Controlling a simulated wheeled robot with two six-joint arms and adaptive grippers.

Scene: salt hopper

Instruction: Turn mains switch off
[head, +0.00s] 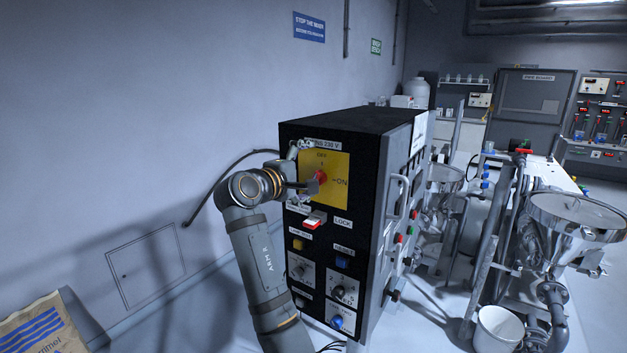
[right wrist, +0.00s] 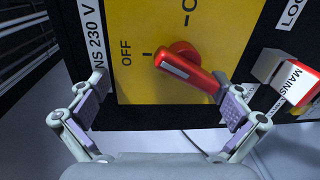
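The mains switch (head: 321,176) is a red rotary handle on a yellow plate (head: 343,160) marked OFF at the top and ON at the right, on a black cabinet. In the right wrist view the switch (right wrist: 190,70) has its white-striped end beside the OFF mark. My right gripper (head: 308,168) is at the plate; in its wrist view the gripper (right wrist: 160,92) is open. One finger is close to or touching the handle's tail end; I cannot tell which. The other finger is apart from it, beside the plate's edge. My left gripper is not in view.
Below the switch is a red-and-white tab (head: 313,220) beside a LOCK label, with buttons and knobs beneath. A grey handle (head: 397,196) sticks out from the cabinet's right side. Steel hoppers (head: 575,215) and pipes stand at the right. A sack (head: 38,325) lies at lower left.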

